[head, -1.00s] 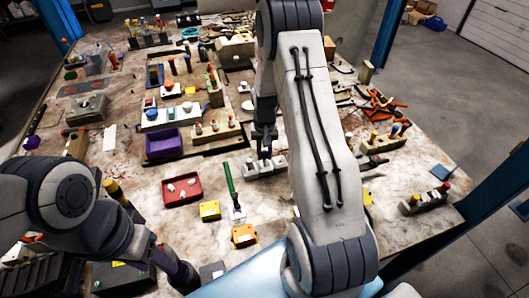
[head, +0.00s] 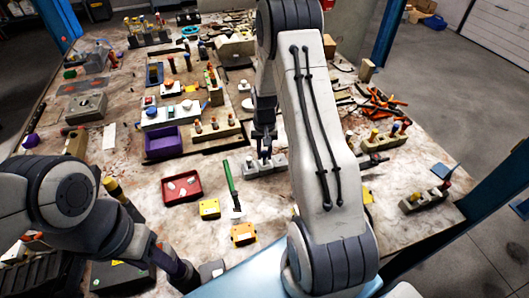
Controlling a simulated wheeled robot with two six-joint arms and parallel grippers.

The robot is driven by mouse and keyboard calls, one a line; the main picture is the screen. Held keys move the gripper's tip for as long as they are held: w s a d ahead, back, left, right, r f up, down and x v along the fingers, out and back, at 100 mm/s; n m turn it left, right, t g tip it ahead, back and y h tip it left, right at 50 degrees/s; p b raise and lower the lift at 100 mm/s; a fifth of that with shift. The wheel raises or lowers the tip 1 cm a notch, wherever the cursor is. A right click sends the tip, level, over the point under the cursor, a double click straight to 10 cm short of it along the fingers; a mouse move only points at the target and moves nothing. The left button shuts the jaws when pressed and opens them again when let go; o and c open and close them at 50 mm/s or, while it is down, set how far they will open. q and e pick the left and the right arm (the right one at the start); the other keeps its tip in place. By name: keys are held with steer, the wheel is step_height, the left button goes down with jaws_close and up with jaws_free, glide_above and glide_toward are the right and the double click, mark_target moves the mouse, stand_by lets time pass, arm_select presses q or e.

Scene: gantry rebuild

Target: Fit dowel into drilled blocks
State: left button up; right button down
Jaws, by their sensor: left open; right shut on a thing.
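A pale grey block (head: 265,167) with round spots along its top lies mid-table, partly behind my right arm. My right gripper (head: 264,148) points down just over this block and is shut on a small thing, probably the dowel. That thing is mostly hidden by the fingers, and I cannot tell whether it touches the block. A yellow block (head: 209,209) and an orange-yellow block (head: 243,234) lie apart nearer the front, with small dark marks. My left gripper (head: 208,271) is low at the front edge, open and only partly clear, away from the blocks.
A red tray (head: 182,200) with small pale pieces and a green-handled tool (head: 230,178) lie left of the grey block. A purple bin (head: 163,157) and peg-filled blocks stand behind. Another pegged grey block (head: 424,198) is at right. Bare table shows between them.

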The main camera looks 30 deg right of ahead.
steer(key=shift+f+b, duration=0.4)
steer(key=shift+f, duration=0.25)
stand_by(0.3)
steer(key=c, duration=0.6)
jaws_free()
step_height(320, 180, up, 11)
steer(key=shift+f+b, duration=0.2)
steer(key=shift+b, duration=0.9)
